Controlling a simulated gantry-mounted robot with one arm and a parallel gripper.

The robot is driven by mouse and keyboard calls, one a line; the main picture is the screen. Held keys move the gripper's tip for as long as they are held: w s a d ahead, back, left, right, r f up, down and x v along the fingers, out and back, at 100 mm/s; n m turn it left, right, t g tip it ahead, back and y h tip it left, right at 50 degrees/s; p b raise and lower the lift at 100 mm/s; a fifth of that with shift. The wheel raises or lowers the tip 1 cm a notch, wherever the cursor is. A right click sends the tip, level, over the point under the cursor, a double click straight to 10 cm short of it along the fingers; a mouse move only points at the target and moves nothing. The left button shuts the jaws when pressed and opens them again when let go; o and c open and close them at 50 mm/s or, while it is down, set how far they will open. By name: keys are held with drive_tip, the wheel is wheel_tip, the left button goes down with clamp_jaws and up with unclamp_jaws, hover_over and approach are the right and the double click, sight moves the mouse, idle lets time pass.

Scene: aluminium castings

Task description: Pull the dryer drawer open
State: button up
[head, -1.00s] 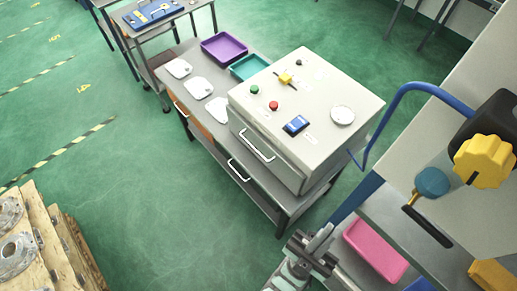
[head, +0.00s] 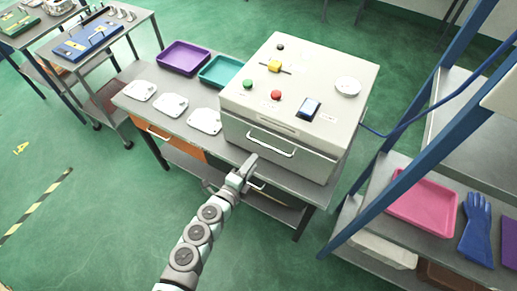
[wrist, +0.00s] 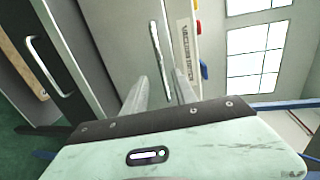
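The dryer (head: 300,85) is a pale box on a grey bench, with buttons on top. Its drawer front has a light bar handle (head: 272,144), closed against the body. In the wrist view the handle (wrist: 155,45) lies ahead of the fingers, beside a panel with printed lettering. My gripper (head: 247,166) is in front of the dryer, just below and left of the handle in the head view. In the wrist view my gripper (wrist: 160,92) has its two fingers apart with nothing between them. A gap to the handle seems to remain, but its depth is unclear.
The bench (head: 135,95) also bears several white castings (head: 170,104), a purple tray (head: 184,57) and a teal tray (head: 220,70). A bench drawer handle (wrist: 45,65) is near the gripper. A blue-framed shelf with a pink tray (head: 423,202) stands at right.

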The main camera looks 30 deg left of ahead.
sight(268, 146)
drive_tip(key=x, duration=1)
drive_tip(key=shift+w+d+r+p, duration=0.2)
drive_tip(key=shift+w+d+p, duration=0.05)
drive_tip(key=shift+d+p, duration=0.1)
drive_tip(key=shift+w+f, duration=0.1)
drive_tip(key=shift+f, duration=0.05)
drive_tip(key=shift+c, duration=0.4)
clamp_jaws()
idle(0.5)
